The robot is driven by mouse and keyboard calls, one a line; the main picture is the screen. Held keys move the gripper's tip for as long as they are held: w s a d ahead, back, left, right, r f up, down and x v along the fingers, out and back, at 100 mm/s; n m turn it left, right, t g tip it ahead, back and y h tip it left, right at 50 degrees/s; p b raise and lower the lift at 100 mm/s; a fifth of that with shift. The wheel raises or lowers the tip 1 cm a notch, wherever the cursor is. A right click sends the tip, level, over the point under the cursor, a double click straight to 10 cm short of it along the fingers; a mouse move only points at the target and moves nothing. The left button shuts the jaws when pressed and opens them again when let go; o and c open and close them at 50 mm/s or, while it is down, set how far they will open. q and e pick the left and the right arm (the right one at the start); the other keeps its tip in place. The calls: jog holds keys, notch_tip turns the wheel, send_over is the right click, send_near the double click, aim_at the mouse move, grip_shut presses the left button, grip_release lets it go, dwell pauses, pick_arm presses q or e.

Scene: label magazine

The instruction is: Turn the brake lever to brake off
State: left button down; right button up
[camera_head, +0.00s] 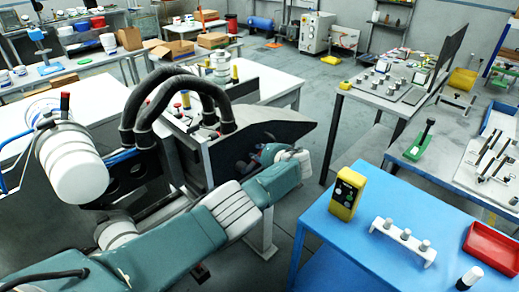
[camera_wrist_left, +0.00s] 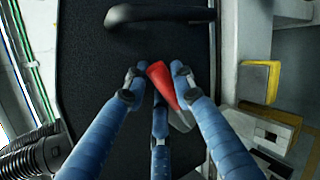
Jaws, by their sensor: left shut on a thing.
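In the left wrist view, a red-ended lever (camera_wrist_left: 161,84) with a grey part below the red stands against a dark panel. My left gripper (camera_wrist_left: 157,76) has its blue fingers closed around the red end, one on each side and a third below. In the head view my left gripper (camera_head: 252,161) is at the side of the dark machine (camera_head: 195,165), at the end of my teal arm. It is small and partly hidden there, and I cannot make out the lever or its marked positions. My right gripper is in neither view.
A black handle (camera_wrist_left: 160,14) lies above the fingers in the wrist view. Thick black hoses (camera_head: 165,95) arch over the machine. A blue table (camera_head: 345,235) at the right front carries a yellow control box (camera_head: 347,192) and a red tray (camera_head: 492,248). Grey floor is clear behind.

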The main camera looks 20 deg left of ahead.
pick_arm(q)
jog(key=shift+w+d+f, duration=0.1)
jog(key=shift+w+f, duration=0.05)
jog(key=shift+f, duration=0.05)
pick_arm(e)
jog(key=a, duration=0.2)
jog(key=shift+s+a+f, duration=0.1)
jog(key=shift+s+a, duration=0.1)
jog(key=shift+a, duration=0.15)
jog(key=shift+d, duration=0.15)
pick_arm(q)
jog(key=c, duration=1.4)
grip_release()
jog(key=shift+f, duration=0.1)
jog(key=shift+c, duration=0.2)
jog(key=shift+d+r, duration=0.25)
jog(key=shift+d, duration=0.2)
jog(key=v, duration=1.1)
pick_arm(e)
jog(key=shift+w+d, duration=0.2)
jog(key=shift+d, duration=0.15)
pick_arm(q)
jog(key=shift+a, duration=0.15)
